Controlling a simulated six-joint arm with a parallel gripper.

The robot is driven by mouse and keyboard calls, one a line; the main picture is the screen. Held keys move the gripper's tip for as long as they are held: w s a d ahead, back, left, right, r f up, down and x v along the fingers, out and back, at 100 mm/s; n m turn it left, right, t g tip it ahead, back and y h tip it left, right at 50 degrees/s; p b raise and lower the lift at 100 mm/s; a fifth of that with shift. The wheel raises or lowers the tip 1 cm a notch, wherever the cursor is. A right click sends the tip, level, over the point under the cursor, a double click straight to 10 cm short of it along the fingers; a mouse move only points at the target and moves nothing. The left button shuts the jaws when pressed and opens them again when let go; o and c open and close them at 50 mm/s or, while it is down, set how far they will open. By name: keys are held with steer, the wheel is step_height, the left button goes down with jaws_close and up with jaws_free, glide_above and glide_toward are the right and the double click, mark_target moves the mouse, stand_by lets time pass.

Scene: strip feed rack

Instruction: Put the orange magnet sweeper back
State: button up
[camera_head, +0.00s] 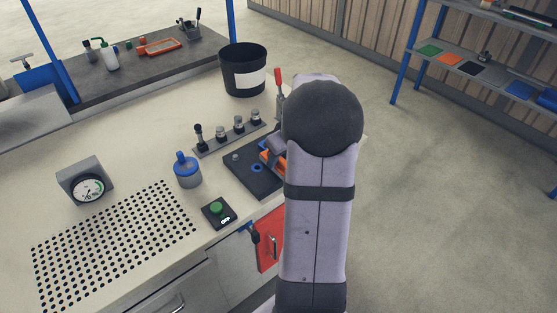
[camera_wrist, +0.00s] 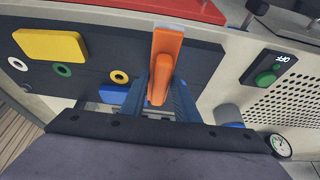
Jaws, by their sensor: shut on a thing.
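The orange magnet sweeper (camera_wrist: 165,60) is a long orange piece between the blue fingers of my gripper (camera_wrist: 165,95) in the wrist view. My gripper is shut on it. It is over or against a dark board (camera_wrist: 105,75); I cannot tell if it touches. In the head view only a bit of orange (camera_head: 268,160) shows at the dark board (camera_head: 243,178), beside my arm, which hides the rest.
A rail with several upright fittings (camera_head: 222,138) stands behind the board. A blue-topped pot (camera_head: 187,172), a green button box (camera_head: 217,211) and a gauge (camera_head: 85,183) are to its left. A black bin (camera_head: 243,75) stands behind. The bench between gauge and bin is clear.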

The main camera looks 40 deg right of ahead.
steer(key=shift+f, duration=0.45)
steer(key=shift+f, duration=0.2)
steer(key=o, duration=0.9)
steer(key=shift+o, duration=0.2)
steer(key=shift+r, duration=0.1)
steer(key=shift+s+r, duration=0.1)
steer(key=shift+r, duration=0.3)
steer(key=v, duration=1.1)
steer(key=shift+r, duration=0.2)
steer(key=shift+s, duration=0.1)
